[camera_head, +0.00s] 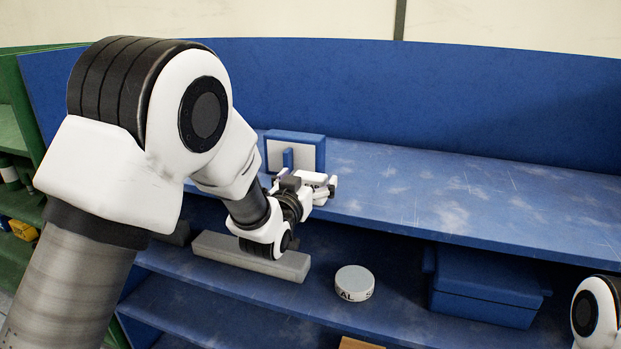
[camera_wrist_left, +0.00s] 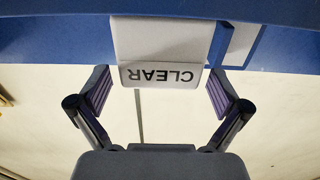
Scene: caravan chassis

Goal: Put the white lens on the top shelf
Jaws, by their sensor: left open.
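The white lens appears to be the white block (camera_wrist_left: 160,45) marked CLEAR, its text upside down in the left wrist view. In the head view a small white piece (camera_head: 313,178) at the gripper, on or just over the top shelf (camera_head: 430,200), looks like the same block, partly hidden by the gripper. My left gripper (camera_head: 308,187) is open at the shelf's front edge. In the left wrist view its fingers (camera_wrist_left: 161,92) stand apart on both sides of the block, with gaps. I cannot tell whether the block touches the shelf. My right gripper is out of view.
A blue box with a white face (camera_head: 294,152) stands just behind the gripper. The lower shelf holds a grey bar (camera_head: 250,257), a round white item (camera_head: 354,283) lettered "AL" and a blue bin (camera_head: 487,285). The top shelf's right side is clear.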

